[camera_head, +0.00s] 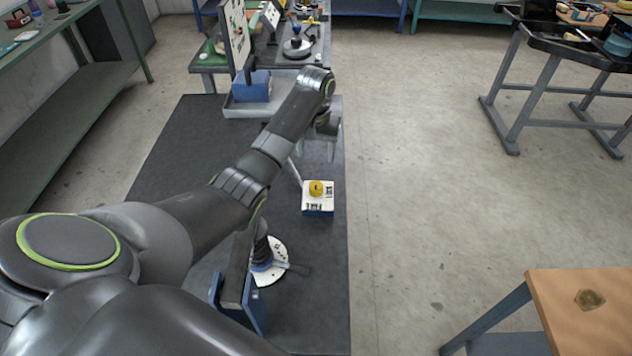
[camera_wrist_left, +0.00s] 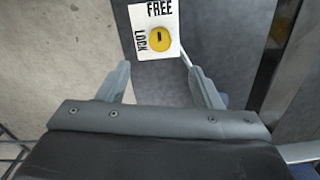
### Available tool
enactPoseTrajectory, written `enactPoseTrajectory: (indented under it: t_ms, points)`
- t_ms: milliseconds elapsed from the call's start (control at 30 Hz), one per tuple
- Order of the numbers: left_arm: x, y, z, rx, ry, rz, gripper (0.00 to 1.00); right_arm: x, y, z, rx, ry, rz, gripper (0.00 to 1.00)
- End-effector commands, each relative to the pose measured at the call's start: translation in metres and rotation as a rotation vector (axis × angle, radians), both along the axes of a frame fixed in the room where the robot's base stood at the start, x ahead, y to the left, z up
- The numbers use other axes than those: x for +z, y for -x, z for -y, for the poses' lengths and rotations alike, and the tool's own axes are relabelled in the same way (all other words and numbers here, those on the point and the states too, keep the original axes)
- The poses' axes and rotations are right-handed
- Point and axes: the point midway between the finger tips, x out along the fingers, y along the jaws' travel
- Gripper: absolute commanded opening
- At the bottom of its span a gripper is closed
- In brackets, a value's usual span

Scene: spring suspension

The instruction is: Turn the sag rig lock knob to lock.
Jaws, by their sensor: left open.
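The yellow lock knob (camera_head: 316,187) sits on a white plate (camera_head: 326,207) atop a small blue block on the dark bench. In the left wrist view the knob (camera_wrist_left: 160,39) is round, with a short black mark on it. The plate (camera_wrist_left: 141,14) reads FREE at the top and LOCK at the left; the mark lies roughly along the direction of FREE. My left gripper (camera_wrist_left: 158,68) is open and empty, its fingers spread wide, with the knob ahead of and between the fingertips, apart from them. My right gripper is not in view.
A blue stand with a white round dial (camera_head: 270,272) is on the bench nearer me, partly hidden by my left arm. A grey tray with a blue block (camera_head: 252,88) stands beyond. A wooden-topped table (camera_head: 590,300) is at the right. The floor between is clear.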

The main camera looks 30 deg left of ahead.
Motion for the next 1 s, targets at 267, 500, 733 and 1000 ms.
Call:
enactPoseTrajectory:
  t_ms: [267,500,733,1000]
  points:
    - [-0.062,0.001,0.0,0.0,0.001,-0.005,0.59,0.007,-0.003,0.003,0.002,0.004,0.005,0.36]
    - [-0.107,0.0,0.0,0.0,0.0,-0.003,0.59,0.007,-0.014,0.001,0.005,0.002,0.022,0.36]
    - [-0.132,-0.001,0.0,0.0,0.0,-0.001,0.59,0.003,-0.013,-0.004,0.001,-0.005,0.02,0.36]
    - [-0.139,-0.001,0.0,-0.001,0.001,0.001,0.59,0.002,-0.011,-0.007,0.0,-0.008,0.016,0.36]
